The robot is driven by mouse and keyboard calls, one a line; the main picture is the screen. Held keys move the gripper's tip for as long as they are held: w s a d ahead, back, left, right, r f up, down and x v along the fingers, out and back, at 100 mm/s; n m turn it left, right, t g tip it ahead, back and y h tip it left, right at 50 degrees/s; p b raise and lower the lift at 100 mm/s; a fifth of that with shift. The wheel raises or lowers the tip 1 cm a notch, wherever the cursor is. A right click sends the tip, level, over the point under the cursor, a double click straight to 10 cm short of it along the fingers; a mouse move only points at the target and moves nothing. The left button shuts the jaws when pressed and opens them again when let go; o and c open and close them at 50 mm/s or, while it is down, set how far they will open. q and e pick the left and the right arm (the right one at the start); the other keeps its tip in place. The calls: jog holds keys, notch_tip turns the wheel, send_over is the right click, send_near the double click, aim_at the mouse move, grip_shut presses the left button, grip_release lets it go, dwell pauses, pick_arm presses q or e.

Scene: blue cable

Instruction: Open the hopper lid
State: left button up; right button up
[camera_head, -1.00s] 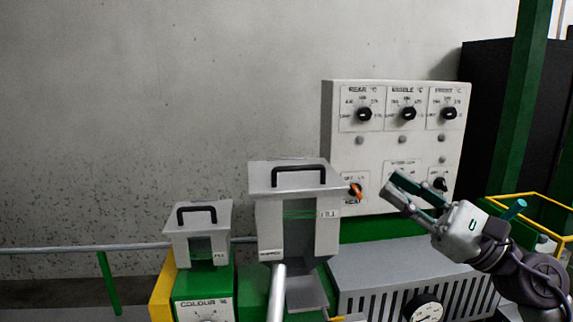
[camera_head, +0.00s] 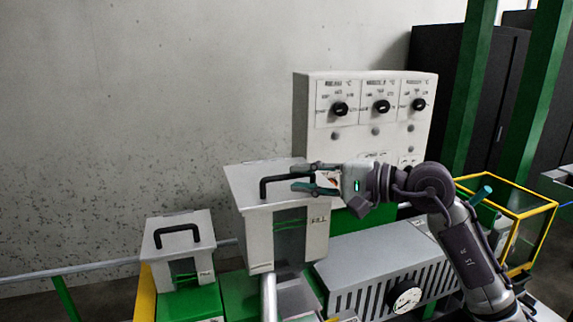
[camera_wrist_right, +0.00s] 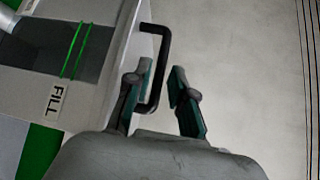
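The larger grey hopper (camera_head: 258,240) stands on the machine with its lid (camera_head: 246,182) shut. A black bar handle (camera_head: 265,187) is on the lid; it also shows in the right wrist view (camera_wrist_right: 165,45). My right gripper (camera_head: 301,177) is at the right end of this handle, with its fingers apart. In the right wrist view my right gripper (camera_wrist_right: 160,85) has one end of the handle between its open fingers, with a gap to the right finger. The hopper front with its FILL label (camera_wrist_right: 54,101) is at left there. My left gripper is not in view.
A smaller hopper (camera_head: 178,240) with its own black handle stands to the left. A control box (camera_head: 340,145) with several knobs rises behind my right gripper. A slotted grey housing (camera_head: 380,262) lies below my arm. A yellow-framed guard (camera_head: 525,225) is at right.

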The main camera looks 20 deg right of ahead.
aim_at(293, 177)
jog(key=shift+p+x, duration=0.35)
jog(key=shift+x, duration=0.8)
jog(key=shift+w+a, duration=0.2)
jog(key=shift+a, duration=0.05)
jog(key=shift+w+a+f, duration=0.1)
jog(key=shift+w+a, duration=0.1)
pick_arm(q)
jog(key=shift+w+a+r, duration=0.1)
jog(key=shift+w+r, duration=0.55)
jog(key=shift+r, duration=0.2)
pick_arm(e)
grip_shut()
